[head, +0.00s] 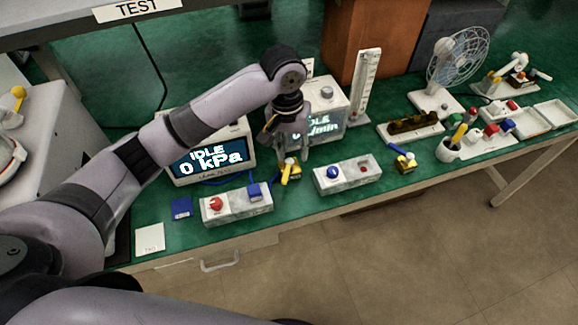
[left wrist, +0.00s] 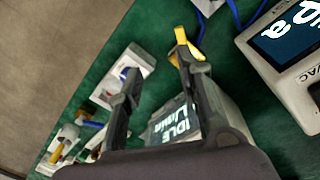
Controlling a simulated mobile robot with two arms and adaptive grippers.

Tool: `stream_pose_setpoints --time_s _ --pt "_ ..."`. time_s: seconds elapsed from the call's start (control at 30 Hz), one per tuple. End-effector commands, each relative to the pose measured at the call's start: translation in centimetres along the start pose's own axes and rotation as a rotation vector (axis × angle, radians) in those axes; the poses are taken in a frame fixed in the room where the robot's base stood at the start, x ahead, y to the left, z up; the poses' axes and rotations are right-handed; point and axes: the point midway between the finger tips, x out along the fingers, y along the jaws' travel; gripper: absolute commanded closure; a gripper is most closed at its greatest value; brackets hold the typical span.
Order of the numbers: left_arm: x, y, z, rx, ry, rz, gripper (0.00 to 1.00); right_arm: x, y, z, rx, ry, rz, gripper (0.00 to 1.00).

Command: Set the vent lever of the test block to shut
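A small brass block with a yellow lever (head: 285,174) sits on the green bench top, right under my left gripper; I take it for the test block. Its yellow lever (left wrist: 181,37) also shows in the left wrist view, at the tip of one finger. My left gripper (head: 292,152) points down over it. In the left wrist view the fingers (left wrist: 160,64) are apart with nothing between them. The lever is at the outer finger, not centred; whether they touch I cannot tell. Part of the block is hidden by the finger. My right gripper is not in view.
A gauge reading "IDLE 0 kPa" (head: 210,158) stands left, and a flow unit (head: 324,112) behind. Control boxes with a red button (head: 237,208) and a blue button (head: 347,178) flank the front. Another brass block (head: 404,163) and a fan (head: 455,65) are further right.

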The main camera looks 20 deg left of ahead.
Motion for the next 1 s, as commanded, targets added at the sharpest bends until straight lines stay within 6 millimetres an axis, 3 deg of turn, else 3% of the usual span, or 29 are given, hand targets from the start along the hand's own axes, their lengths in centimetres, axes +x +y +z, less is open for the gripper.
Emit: stream_pose_setpoints --time_s 0.03,0.13,0.33,0.47,1.0 --pt "-1.6 -0.8 -0.7 -0.025 -0.002 -0.029 0.67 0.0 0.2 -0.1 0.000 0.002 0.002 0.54" --pt "-3.6 -1.8 -1.1 -0.068 -0.019 -0.065 0.67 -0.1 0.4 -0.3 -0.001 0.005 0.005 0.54" --pt "-4.1 -2.4 -1.2 -0.095 -0.032 -0.085 0.67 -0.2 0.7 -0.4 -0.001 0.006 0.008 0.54" --pt "-2.3 -2.6 -1.1 -0.096 -0.034 -0.085 0.67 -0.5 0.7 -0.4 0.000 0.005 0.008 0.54" --pt "9.1 -3.5 -0.7 -0.094 -0.032 -0.084 0.67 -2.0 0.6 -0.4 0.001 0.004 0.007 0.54"
